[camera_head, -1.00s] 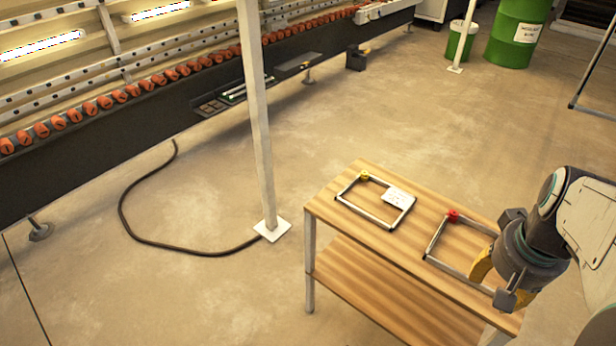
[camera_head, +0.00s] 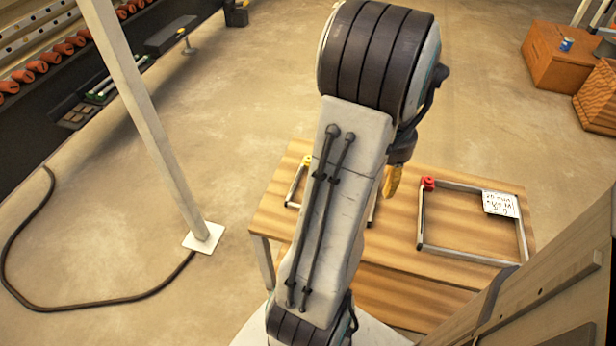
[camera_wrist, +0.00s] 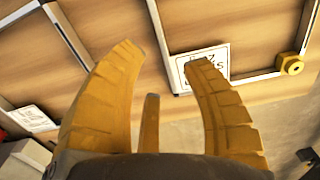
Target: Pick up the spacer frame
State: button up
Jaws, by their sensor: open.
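A thin grey spacer frame with a yellow corner piece lies on the wooden table. In the head view its left part (camera_head: 293,187) shows beside my arm, which hides most of it. In the wrist view its bar (camera_wrist: 160,38), white label (camera_wrist: 200,68) and yellow corner piece (camera_wrist: 291,64) show. A second spacer frame (camera_head: 465,256), with a red corner piece (camera_head: 428,183) and a white label (camera_head: 500,204), lies to the right. My gripper (camera_wrist: 159,58) is open, with nothing held between its yellow fingers. It is above the yellow-cornered frame, its right finger overlapping the label. I cannot tell its height.
The wooden table (camera_head: 395,255) has a lower shelf. A white post (camera_head: 150,120) stands to its left, with a dark cable (camera_head: 110,301) on the floor. The machine with orange rollers (camera_head: 38,67) is far left. Brown boxes (camera_head: 565,58) stand far right. Open floor lies behind the table.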

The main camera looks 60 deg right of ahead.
jog(key=shift+a+f+b, duration=0.1)
jog(key=shift+f+b, duration=0.8)
jog(key=shift+f, duration=2.5)
jog(key=shift+c, duration=0.3)
grip_shut()
